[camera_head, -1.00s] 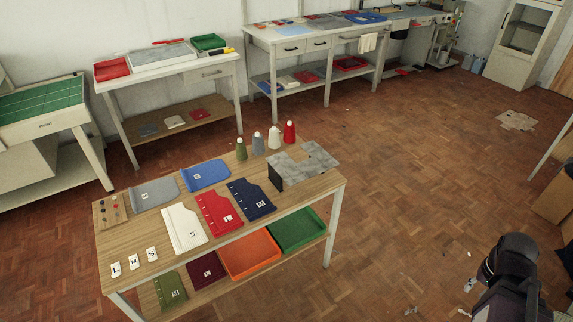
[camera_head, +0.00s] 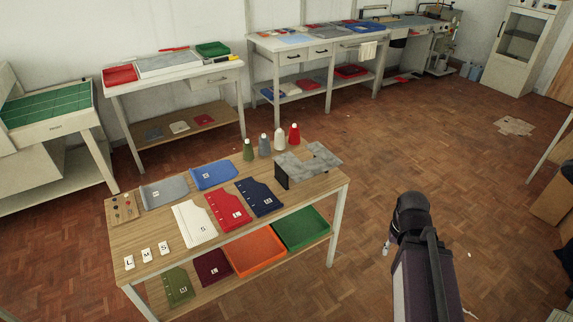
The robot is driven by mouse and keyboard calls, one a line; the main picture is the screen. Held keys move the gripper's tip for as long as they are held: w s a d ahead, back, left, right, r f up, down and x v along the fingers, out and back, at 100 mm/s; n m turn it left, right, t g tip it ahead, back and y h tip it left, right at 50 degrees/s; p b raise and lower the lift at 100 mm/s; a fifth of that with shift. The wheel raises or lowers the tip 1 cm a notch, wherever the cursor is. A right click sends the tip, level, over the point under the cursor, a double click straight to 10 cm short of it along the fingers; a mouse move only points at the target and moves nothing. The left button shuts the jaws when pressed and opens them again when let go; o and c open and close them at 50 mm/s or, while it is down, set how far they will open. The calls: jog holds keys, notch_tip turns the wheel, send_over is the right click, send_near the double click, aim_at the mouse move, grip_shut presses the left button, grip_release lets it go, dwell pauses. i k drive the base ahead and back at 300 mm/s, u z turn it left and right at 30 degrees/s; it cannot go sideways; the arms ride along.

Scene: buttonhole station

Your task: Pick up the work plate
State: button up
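The work plate appears to be the mottled grey plate (camera_head: 297,164) with a notch cut in it, at the right end of the wooden table (camera_head: 165,240). A dark upright face shows under its left end. My arm is at the right of the picture, over the floor and apart from the table. A small pale part beside the arm's dark joint may belong to my gripper (camera_head: 386,248). The fingers are otherwise hidden, so I cannot tell whether it is open or shut.
Thread cones (camera_head: 279,139) stand behind the plate. Red (camera_head: 228,210) and navy (camera_head: 259,197) garment panels lie to its left. Orange (camera_head: 255,252) and green (camera_head: 300,229) trays sit on the shelf below. The floor between table and arm is clear.

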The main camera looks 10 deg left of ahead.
aim_at(286, 165)
jog(key=u, duration=0.6)
jog(key=k, duration=0.95)
jog(key=z, duration=0.1)
jog(key=i, duration=0.9)
jog(key=u, duration=0.05)
